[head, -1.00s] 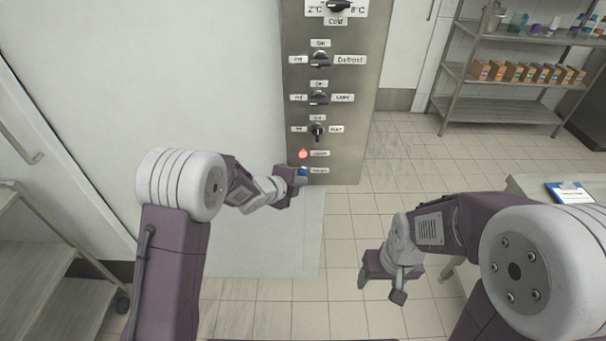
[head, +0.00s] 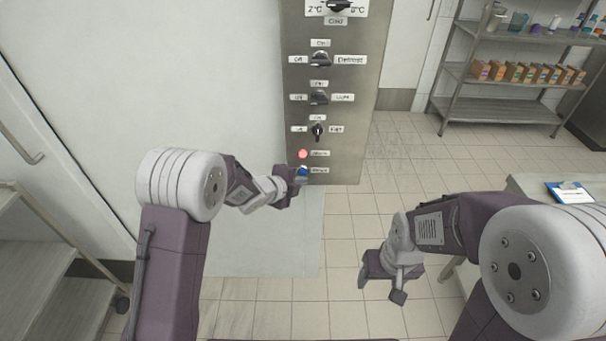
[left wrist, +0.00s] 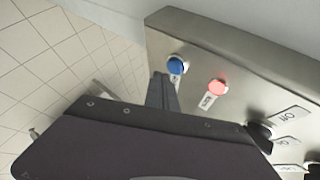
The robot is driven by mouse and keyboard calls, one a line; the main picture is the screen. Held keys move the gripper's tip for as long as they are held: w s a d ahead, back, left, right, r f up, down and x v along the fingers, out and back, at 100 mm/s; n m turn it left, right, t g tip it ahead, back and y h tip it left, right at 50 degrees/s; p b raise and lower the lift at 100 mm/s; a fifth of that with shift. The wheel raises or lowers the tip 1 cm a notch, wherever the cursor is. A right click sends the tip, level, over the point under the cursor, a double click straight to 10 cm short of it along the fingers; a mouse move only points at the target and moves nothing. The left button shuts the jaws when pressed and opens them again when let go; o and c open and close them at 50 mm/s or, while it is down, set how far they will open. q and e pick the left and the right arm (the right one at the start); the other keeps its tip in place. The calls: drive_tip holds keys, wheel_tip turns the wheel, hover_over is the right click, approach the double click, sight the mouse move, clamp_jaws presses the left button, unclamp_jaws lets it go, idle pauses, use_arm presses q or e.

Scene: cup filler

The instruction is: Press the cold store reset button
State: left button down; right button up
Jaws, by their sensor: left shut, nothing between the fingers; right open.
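A blue button (head: 303,171) sits at the bottom of the grey control panel (head: 350,120), beside a label that is too small to read surely. My left gripper (head: 298,178) is shut and empty, with its tip right at the blue button in the head view. In the left wrist view the blue button (left wrist: 177,64) shows just past the fingers (left wrist: 162,90); I cannot tell whether they touch it. A lit red lamp (head: 303,154) is just above the button. My right gripper (head: 380,288) is open and empty, low over the floor at the right.
Several black knobs, one of them the light knob (head: 319,97), line the panel above the lamp. A shelf rack (head: 500,108) with boxes stands at the back right. A clipboard (head: 570,192) lies on a table at the right. The tiled floor between is clear.

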idle(0.4)
use_arm(q)
drive_tip(key=shift+w, duration=0.45)
drive_tip(key=shift+w+p, duration=0.25)
drive_tip(key=shift+p, duration=0.1)
idle(0.5)
drive_tip(key=shift+s+b, duration=0.55)
drive_tip(key=shift+s, duration=0.15)
